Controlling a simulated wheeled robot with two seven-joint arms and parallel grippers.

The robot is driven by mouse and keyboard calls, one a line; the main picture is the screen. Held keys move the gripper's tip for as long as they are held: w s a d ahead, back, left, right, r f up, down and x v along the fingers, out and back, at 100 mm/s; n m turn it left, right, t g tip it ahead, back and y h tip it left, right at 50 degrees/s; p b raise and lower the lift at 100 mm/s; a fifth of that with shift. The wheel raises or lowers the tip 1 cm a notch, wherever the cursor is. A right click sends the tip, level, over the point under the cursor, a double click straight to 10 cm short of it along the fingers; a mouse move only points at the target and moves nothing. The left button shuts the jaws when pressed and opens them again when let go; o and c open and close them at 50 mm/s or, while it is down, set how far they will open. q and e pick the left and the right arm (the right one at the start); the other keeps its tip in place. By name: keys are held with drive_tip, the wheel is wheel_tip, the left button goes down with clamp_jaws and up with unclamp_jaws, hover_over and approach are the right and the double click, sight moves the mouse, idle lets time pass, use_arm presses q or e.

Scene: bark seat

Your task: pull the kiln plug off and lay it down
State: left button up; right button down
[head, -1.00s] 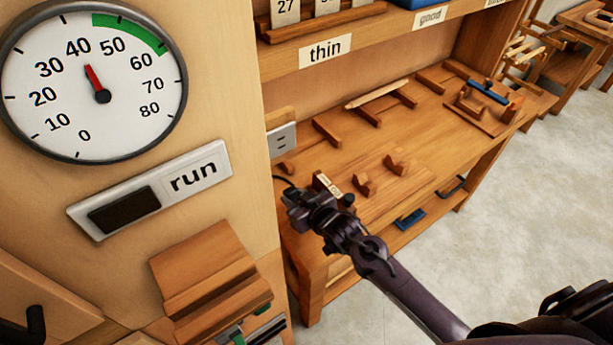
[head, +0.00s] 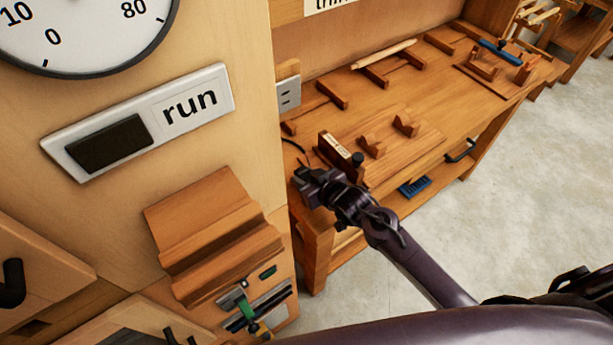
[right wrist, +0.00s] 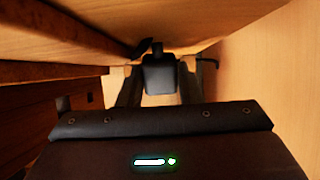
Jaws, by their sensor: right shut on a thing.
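The kiln plug (right wrist: 159,75) is a black block between the two fingers of my right gripper (right wrist: 158,90) in the right wrist view. The gripper is shut on it. In the head view my right gripper (head: 304,180) is over the near left corner of the wooden bench, and the plug is hidden or too small to make out there. A dark cord (head: 294,144) shows just behind the gripper. The grey wall socket (head: 288,93) is above and behind the gripper, apart from it, with its slots bare. My left gripper is out of view.
The wooden bench (head: 400,85) holds a small labelled block (head: 334,152), several wooden rests and a blue-handled tool (head: 500,50). A wooden panel with a "run" sign (head: 190,105) and a gauge (head: 80,25) stands at left. Bare floor lies at right.

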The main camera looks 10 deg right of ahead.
drive_tip(key=c, duration=0.9)
unclamp_jaws()
drive_tip(key=shift+b+v, duration=0.3)
drive_tip(key=shift+v, duration=3.6)
drive_tip(key=shift+s+r+h, duration=0.15)
drive_tip(key=shift+s+h, duration=0.15)
drive_tip(key=s+d+r+m+g+h, duration=0.1)
drive_tip(key=s+d+g, duration=0.15)
drive_tip(key=s, duration=0.25)
drive_tip(key=s+d+r+m+g+h, duration=0.1)
drive_tip(key=s+r+g+h, duration=0.15)
drive_tip(key=s, duration=0.35)
drive_tip(key=s+d+r+g, duration=0.1)
drive_tip(key=s+d+g, duration=0.15)
drive_tip(key=s, duration=0.25)
wheel_tip(320, 180, down, 28)
drive_tip(key=g, duration=0.2)
drive_tip(key=shift+g+h, duration=0.25)
drive_tip(key=shift+g, duration=0.2)
drive_tip(key=s+d+f, duration=0.1)
drive_tip(key=s+f, duration=0.5)
drive_tip(key=s, duration=0.1)
drive_tip(key=s+f, duration=0.7)
drive_tip(key=s+d+f, duration=0.1)
drive_tip(key=s+f, duration=0.6)
drive_tip(key=shift+s+d+f, duration=0.15)
drive_tip(key=shift+d+f, duration=0.1)
drive_tip(key=shift+d, duration=0.1)
